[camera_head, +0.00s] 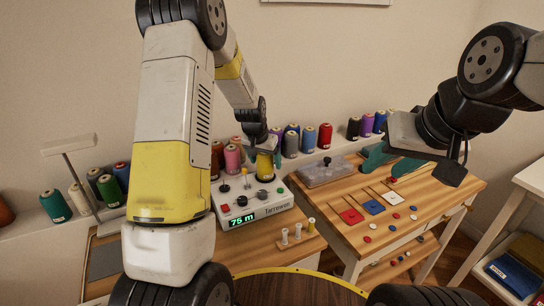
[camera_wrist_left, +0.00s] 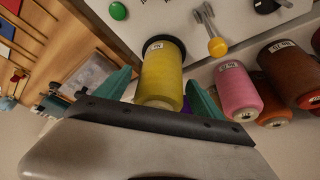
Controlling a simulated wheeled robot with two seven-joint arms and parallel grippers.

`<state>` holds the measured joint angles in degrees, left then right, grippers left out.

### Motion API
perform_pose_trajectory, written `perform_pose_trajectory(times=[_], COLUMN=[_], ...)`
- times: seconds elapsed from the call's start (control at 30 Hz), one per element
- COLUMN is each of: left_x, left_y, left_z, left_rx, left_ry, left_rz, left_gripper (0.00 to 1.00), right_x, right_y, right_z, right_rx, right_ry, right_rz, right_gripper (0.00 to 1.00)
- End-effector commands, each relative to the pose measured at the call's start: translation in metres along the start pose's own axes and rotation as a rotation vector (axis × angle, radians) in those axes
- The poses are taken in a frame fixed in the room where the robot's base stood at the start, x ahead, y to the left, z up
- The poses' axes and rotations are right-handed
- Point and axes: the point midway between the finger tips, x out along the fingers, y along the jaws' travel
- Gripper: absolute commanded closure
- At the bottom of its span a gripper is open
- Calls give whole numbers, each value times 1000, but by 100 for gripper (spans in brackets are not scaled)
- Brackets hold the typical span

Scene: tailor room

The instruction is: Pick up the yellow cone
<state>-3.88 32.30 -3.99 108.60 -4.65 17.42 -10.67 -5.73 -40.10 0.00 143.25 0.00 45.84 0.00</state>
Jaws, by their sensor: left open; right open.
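The yellow cone (camera_head: 264,166) of thread stands at the back right of the white winding machine (camera_head: 250,205) in the head view. In the left wrist view the yellow cone (camera_wrist_left: 163,72) is between the two teal fingers of my left gripper (camera_wrist_left: 160,88). The left gripper (camera_head: 264,152) is open around the cone, one finger on each side. Contact with the cone cannot be made out. My right gripper (camera_head: 385,158) is open above the back of the right wooden table, with teal fingers, and holds nothing visible.
A pink cone (camera_wrist_left: 236,92) stands close beside the yellow one, with brown cones (camera_wrist_left: 288,65) beyond. Several more cones line the wall ledge. A clear-lidded box (camera_head: 325,170) and colored cards with buttons lie on the right table (camera_head: 430,195).

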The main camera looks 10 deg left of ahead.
Motion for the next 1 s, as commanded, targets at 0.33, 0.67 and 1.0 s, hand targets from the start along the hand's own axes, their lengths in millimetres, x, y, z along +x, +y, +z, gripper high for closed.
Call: perform_pose_trajectory(times=[0.33,0.67,1.0], left_x=[4,4,-1], left_y=[0,0,0], left_z=[0,0,-2], left_rx=[0,0,0], left_ry=[0,1,3], left_rz=[0,0,-1], left_gripper=[34,95,96], right_x=[0,0,0], right_y=[0,0,0], right_z=[0,0,0], right_rx=[0,0,0], right_ry=[0,0,0], right_rz=[0,0,0], right_gripper=[58,58,58])
